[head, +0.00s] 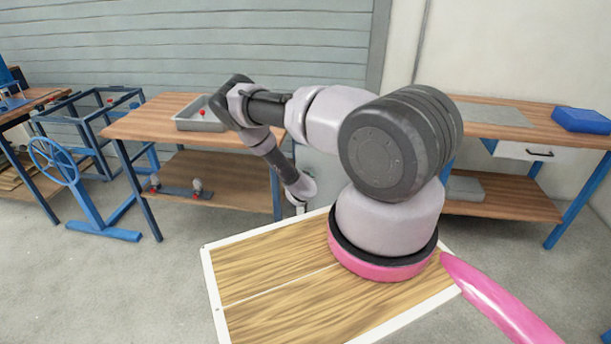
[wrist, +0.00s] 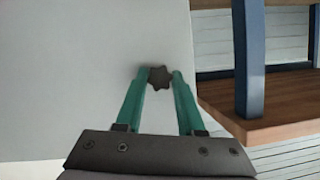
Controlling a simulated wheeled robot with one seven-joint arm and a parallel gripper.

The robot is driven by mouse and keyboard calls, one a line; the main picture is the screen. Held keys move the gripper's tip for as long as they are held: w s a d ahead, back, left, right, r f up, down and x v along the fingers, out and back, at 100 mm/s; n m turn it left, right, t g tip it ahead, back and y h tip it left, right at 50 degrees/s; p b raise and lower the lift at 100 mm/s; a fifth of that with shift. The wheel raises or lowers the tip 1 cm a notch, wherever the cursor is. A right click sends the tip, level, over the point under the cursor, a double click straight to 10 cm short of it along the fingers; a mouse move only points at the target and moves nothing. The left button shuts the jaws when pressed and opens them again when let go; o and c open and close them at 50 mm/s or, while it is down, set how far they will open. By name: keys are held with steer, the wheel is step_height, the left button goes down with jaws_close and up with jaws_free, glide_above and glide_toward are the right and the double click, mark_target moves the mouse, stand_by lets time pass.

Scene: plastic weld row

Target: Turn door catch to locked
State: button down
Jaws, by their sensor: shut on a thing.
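The door catch (wrist: 160,76) is a small dark star-shaped knob on a pale grey door panel (wrist: 70,75) in the wrist view. My gripper (wrist: 161,80) has its two green fingers on either side of the knob, with the tips closed on it. In the head view my gripper (head: 300,208) is low, beyond the far edge of my wooden deck, and the knob is hidden there. A strip of the grey cabinet (head: 318,168) shows behind my arm. I cannot tell from the knob which setting it is at.
A workbench (head: 150,120) with a grey tray (head: 188,124) stands left of the cabinet. Another bench (head: 560,140) with a blue box (head: 582,121) stands at right. A blue handwheel stand (head: 90,205) is on the left floor. A blue bench leg (wrist: 247,60) is close right of the panel.

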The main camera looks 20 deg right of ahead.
steer(key=shift+d+m+t+y, duration=0.1)
steer(key=shift+m+t+y, duration=0.45)
steer(key=shift+m, duration=0.6)
steer(key=shift+d+m+t+y, duration=0.1)
steer(key=shift+m+t+y, duration=0.4)
steer(key=shift+m, duration=0.65)
steer(key=shift+t, duration=0.25)
steer(key=c, duration=0.5)
jaws_free()
steer(key=shift+s, duration=0.15)
steer(key=v, duration=1)
steer(key=shift+s+a+r, duration=0.15)
steer(key=shift+s, duration=0.1)
